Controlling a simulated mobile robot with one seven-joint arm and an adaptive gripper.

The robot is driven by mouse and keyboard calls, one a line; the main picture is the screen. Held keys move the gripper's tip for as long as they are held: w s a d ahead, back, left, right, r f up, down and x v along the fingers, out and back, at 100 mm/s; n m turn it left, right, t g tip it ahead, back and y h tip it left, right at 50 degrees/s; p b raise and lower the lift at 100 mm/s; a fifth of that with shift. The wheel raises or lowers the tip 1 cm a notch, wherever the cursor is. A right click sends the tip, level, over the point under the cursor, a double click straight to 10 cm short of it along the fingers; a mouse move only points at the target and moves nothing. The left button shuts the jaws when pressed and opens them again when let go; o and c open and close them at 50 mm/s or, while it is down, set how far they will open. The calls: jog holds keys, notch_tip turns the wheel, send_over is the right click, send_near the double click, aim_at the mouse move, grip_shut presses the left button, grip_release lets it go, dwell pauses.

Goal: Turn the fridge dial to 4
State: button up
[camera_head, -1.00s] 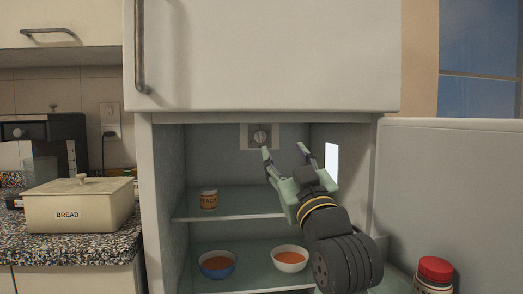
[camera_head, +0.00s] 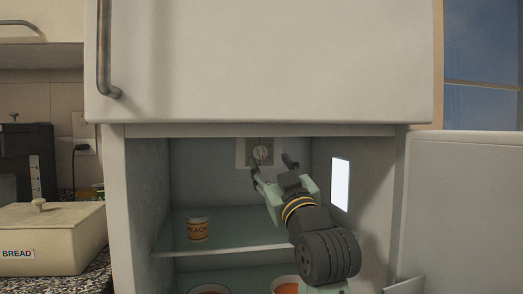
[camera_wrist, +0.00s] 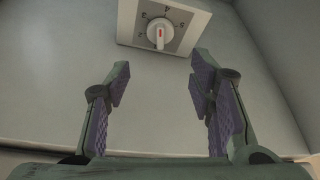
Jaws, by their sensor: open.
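The fridge dial (camera_head: 262,153) is a round white knob on a square grey plate (camera_head: 241,152) on the back wall of the open fridge, near the top. In the wrist view the dial (camera_wrist: 160,32) has a red mark pointing up, with numbers around it; the number at the top looks like 4 but is tilted and hard to read. My gripper (camera_head: 272,165) is open and empty inside the fridge, with its fingers just in front of and below the dial. In the wrist view my gripper (camera_wrist: 157,78) has its fingertips spread below the plate, apart from the dial.
A peach pot (camera_head: 197,229) stands on the glass shelf (camera_head: 225,248) to the left. Bowls, one with orange contents (camera_head: 285,287), sit lower down. The lit panel (camera_head: 341,184) is on the right wall. The open door (camera_head: 465,210) stands at right; the freezer door (camera_head: 270,60) is above.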

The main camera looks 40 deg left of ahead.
aim_at(262, 148)
jog(key=p+x, duration=0.1)
jog(key=x, duration=0.6)
jog(key=shift+w+a, duration=0.2)
jog(key=shift+a, duration=0.05)
jog(key=shift+c, duration=0.3)
grip_shut()
jog(key=shift+r+m+t+h+p, duration=0.1)
jog(key=shift+m+t+h+p, duration=0.3)
jog(key=shift+m, duration=0.7)
jog(key=shift+m+t+h+p, duration=0.2)
jog(key=shift+m+t+p, duration=0.3)
jog(key=shift+m, duration=0.6)
jog(key=shift+d, duration=0.1)
jog(key=shift+w, duration=0.1)
jog(key=shift+o, duration=0.3)
grip_release()
